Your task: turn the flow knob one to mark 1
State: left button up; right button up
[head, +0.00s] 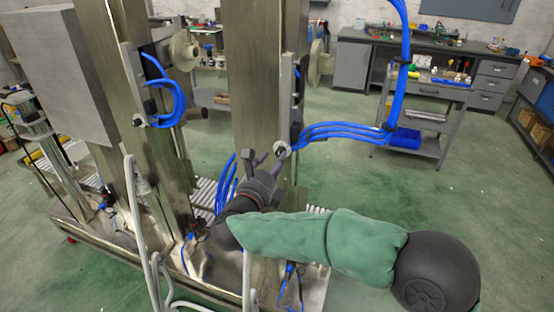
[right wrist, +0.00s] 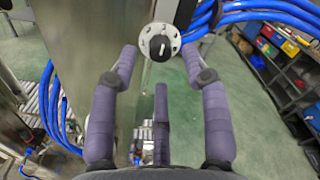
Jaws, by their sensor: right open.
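A round, pale dial plate with dots (right wrist: 147,36) and a dark flow knob (right wrist: 160,47) at its centre sits in the upper middle of the right wrist view. A small white mark shows on the knob; no number is readable. In the head view this knob (head: 282,150) is on the right steel column. My right gripper (head: 265,158) is close in front of it. In the right wrist view its three purple fingers (right wrist: 158,68) are spread open, with the knob beyond the tips and nothing between them. I cannot tell whether any finger touches the dial. My left gripper is out of view.
Blue hoses (head: 340,131) run right from the column beside the knob. A similar small dark knob (head: 138,121) is on the left column (head: 105,50). A grey pipe (head: 140,225) stands in front. A tool cart (head: 430,95) is behind; green floor (head: 490,190) is clear at right.

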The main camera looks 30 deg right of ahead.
aim_at(280, 152)
jog(key=shift+x, duration=1.4)
grip_shut()
jog(key=shift+n, duration=0.3)
